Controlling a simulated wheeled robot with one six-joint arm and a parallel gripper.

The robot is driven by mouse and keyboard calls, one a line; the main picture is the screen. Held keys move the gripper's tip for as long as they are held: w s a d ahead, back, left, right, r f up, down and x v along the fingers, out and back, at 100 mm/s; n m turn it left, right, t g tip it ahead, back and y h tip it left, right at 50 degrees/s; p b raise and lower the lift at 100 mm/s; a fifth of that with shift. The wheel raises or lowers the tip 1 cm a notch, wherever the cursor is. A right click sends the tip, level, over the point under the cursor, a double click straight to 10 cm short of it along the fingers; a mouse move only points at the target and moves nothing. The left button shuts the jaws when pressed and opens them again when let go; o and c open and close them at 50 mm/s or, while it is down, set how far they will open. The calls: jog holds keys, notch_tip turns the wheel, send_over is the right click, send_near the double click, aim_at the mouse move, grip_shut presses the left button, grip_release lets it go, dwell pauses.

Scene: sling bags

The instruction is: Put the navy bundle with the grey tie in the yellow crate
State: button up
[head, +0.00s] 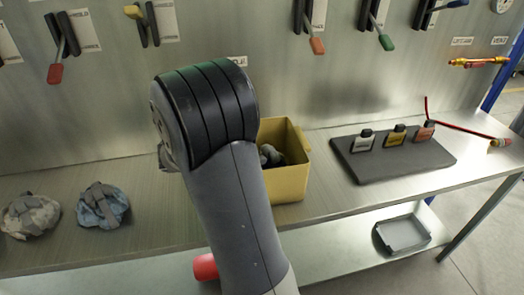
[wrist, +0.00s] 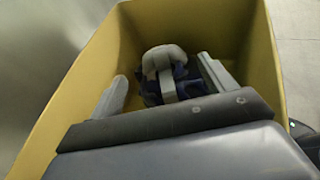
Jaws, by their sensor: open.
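The yellow crate (head: 287,183) stands on the bench just right of my raised arm in the head view; its walls fill much of the wrist view (wrist: 215,28). The navy bundle with the grey tie (wrist: 166,82) lies inside it, and a dark and grey part of a bundle shows over the rim in the head view (head: 270,154). My gripper (wrist: 161,69) points into the crate with its fingers spread, one on each side of the bundle. The bundle's lower part is hidden behind my gripper body. In the head view my arm hides the gripper.
Two other bundles, one beige-grey (head: 30,215) and one light blue with a grey tie (head: 102,206), lie at the left. A dark board (head: 392,160) with several small tagged items lies right. A tray (head: 403,234) and red cylinder (head: 205,267) sit lower down.

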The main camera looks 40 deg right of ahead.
jog(key=v, duration=0.3)
jog(key=shift+a+r, duration=0.2)
jog(key=shift+a, duration=0.15)
jog(key=shift+r, duration=0.1)
